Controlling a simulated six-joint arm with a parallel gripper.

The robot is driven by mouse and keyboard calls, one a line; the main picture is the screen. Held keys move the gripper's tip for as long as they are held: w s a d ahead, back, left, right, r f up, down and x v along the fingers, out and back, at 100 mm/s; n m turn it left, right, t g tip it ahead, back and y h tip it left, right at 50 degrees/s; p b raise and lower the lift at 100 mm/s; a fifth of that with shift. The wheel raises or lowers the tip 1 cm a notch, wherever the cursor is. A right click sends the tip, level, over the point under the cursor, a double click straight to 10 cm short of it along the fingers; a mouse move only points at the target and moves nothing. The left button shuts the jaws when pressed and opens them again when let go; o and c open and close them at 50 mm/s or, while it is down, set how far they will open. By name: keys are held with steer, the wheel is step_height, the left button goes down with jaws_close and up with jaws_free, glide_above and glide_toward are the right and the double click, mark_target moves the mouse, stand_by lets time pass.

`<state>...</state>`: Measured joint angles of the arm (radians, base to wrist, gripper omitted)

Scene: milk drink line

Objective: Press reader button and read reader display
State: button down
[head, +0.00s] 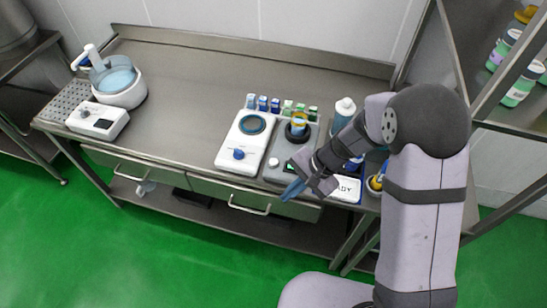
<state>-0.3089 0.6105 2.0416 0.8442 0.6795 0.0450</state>
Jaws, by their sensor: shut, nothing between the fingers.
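A grey device, which looks like the reader (280,170), stands at the right part of the steel bench. A white round button (273,162) is on its front left, and a blue and yellow cup (298,124) sits in its round well. A white display (347,190) shows right of my gripper; its text is partly hidden by my arm and only the end, like "DY", is legible. My gripper (291,190) is shut and empty, its blue fingertips near the bench's front edge, below and right of the button in the picture and apparently apart from it.
A white device with a blue knob (239,154) stands just left of the reader. Several small blue and green boxes (275,104) line up behind. A white-capped bottle (344,107) stands close to my arm. A water bath (119,82) is far left; the middle bench is clear.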

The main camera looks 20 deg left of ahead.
steer(key=w+a+r+m+t+y, duration=0.1)
steer(key=w+a+r+m+t, duration=0.1)
steer(key=w, duration=0.4)
steer(key=w+a+r+m+t+y, duration=0.2)
steer(key=w+a+r+m, duration=0.3)
steer(key=w, duration=0.2)
steer(key=shift+m+t, duration=0.3)
steer(key=b, duration=0.5)
glide_above(277, 164)
step_height(277, 164, down, 7)
steer(key=shift+f, duration=0.1)
steer(key=shift+f+b, duration=0.75)
steer(key=shift+b, duration=0.2)
steer(key=shift+f, duration=0.15)
stand_by(0.7)
steer(key=shift+f+b, duration=0.25)
steer(key=shift+b, duration=0.35)
